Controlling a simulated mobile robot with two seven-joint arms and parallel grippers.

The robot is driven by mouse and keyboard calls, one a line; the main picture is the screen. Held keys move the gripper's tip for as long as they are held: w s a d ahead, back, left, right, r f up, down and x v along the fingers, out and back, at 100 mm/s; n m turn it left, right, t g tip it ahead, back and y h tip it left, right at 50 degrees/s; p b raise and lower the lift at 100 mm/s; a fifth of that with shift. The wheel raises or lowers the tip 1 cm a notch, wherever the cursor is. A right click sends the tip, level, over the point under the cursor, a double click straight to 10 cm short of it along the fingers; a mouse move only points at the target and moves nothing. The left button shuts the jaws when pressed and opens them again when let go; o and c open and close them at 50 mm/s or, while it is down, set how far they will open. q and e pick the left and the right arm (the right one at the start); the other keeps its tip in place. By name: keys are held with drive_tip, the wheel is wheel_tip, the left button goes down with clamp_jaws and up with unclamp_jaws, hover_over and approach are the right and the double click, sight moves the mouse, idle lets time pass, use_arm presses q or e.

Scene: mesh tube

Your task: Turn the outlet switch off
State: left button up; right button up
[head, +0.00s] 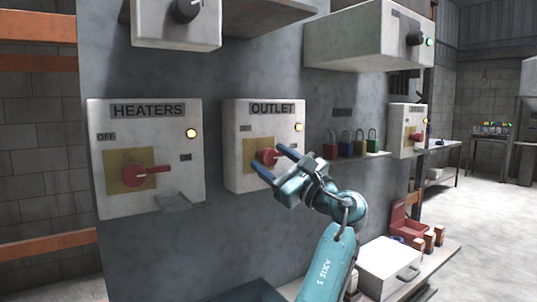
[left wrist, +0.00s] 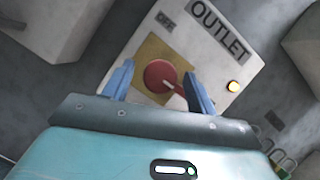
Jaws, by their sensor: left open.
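The outlet box (head: 235,169) is a white panel on the grey wall, labelled OUTLET, with a lit yellow lamp (head: 299,127) at its upper right. Its red rotary switch (head: 265,157) sits on a yellow plate, partly hidden by my gripper in the head view. In the left wrist view the red knob (left wrist: 160,75) shows between my fingers, its handle pointing toward the right finger, away from the OFF mark. My left gripper (head: 272,161) is open in front of the switch, a finger on either side; I cannot tell whether either touches it. My right gripper is not in view.
The heaters box (head: 190,190) with a similar red switch (head: 135,176) and lit lamp is left of the outlet box. Several padlocks (head: 345,146) stand on a small shelf at right. A white case (head: 385,263) is on the lower bench.

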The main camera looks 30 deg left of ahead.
use_arm(q)
drive_tip(key=shift+x, duration=0.9)
drive_tip(key=c, duration=1)
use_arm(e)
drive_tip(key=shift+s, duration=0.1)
